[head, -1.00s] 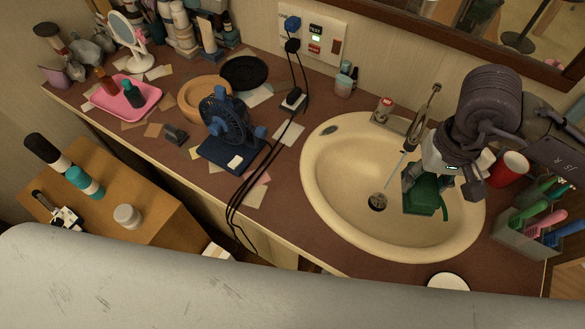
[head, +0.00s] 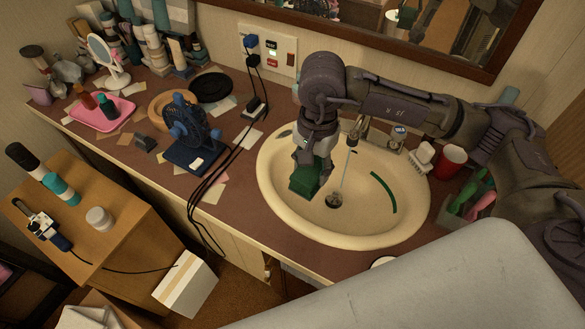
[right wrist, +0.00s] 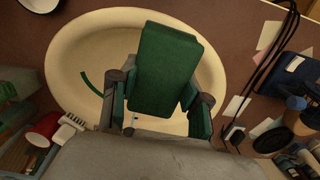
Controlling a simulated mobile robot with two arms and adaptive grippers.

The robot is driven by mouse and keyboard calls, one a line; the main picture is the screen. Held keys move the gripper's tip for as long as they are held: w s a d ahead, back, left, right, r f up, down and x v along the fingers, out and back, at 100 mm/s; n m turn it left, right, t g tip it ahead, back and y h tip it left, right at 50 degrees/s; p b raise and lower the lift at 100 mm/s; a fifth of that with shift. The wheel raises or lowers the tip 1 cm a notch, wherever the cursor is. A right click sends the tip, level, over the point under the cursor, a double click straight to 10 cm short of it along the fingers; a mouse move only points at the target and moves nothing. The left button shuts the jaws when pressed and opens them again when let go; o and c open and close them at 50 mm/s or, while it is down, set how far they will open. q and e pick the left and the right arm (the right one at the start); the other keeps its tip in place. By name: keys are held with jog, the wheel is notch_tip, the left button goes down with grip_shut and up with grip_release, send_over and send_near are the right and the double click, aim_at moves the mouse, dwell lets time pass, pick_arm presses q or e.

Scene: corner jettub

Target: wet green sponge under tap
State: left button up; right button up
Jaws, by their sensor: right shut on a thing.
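The green sponge (head: 304,181) is a block held by my right gripper (head: 315,170) over the left part of the cream basin (head: 290,220). In the right wrist view the sponge (right wrist: 165,68) stands out from between the two fingers. The tap (head: 357,128) is at the basin's back edge, to the right of the gripper. A thin pale stream runs down from it towards the dark drain (head: 333,200). The sponge is left of this stream and looks apart from it. My left gripper is not in view.
A curved green strip (head: 384,191) lies in the basin's right side. A red cup (head: 451,160) and a brush (head: 422,157) stand right of the basin. A blue fan (head: 188,130) and black cables (head: 222,175) are on the counter to the left. The mirror (head: 420,30) hangs behind.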

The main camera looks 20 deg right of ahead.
jog(key=w+a+f+n+t+h+p, duration=0.15)
jog(key=w+f+n, duration=0.3)
jog(key=n, duration=1.05)
jog(key=w+a+f+n+g+h+p, duration=0.1)
jog(key=w+f+n+h, duration=0.3)
jog(key=n, duration=1.1)
pick_arm(q)
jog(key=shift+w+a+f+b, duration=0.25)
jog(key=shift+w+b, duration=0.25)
jog(key=shift+b, duration=0.4)
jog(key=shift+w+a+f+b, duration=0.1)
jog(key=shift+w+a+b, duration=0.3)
jog(key=shift+b, duration=0.45)
pick_arm(e)
jog(key=d+f+y, duration=0.1)
jog(key=d+f, duration=0.4)
jog(key=d, duration=0.8)
jog(key=shift+w+d+m+y, duration=0.25)
jog(key=shift+d+m+y, duration=0.05)
jog(key=shift+d+y, duration=0.1)
